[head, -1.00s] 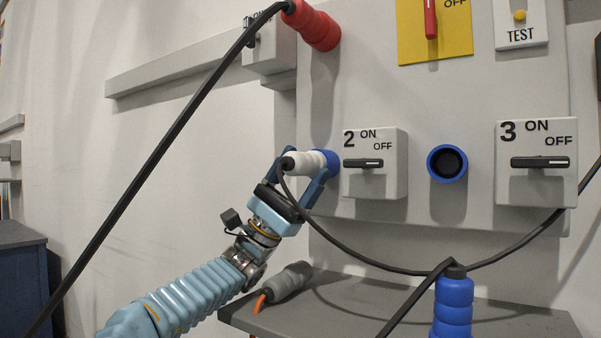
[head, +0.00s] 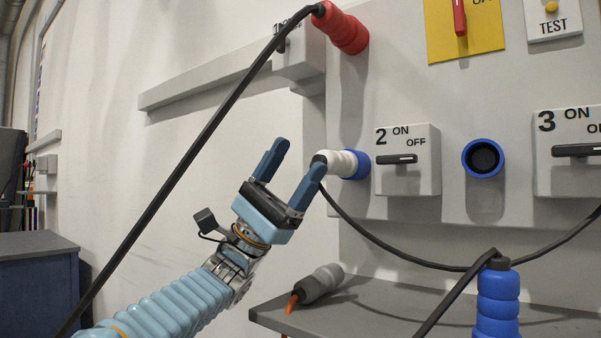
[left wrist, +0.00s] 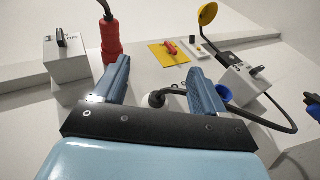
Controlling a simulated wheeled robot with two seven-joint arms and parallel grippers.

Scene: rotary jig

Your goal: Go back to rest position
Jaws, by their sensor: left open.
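My left gripper (head: 289,172) is open and empty, to the left of the white plug (head: 340,163). The white plug sits in a blue socket (head: 360,165) on the panel, left of switch box 2 (head: 408,160), and a black cable hangs from it. In the head view the right finger overlaps the plug's cable end; I cannot tell whether they touch. In the left wrist view the two fingers (left wrist: 160,84) stand wide apart, and the plug is partly hidden beyond them. My right gripper is not in view.
A red plug (head: 342,28) sits above, its black cable crossing in front of the wall. An empty blue socket (head: 483,158) and switch box 3 (head: 570,150) are to the right. A grey shelf (head: 400,298) below bears a grey connector (head: 320,284); a blue connector (head: 497,300) stands in front.

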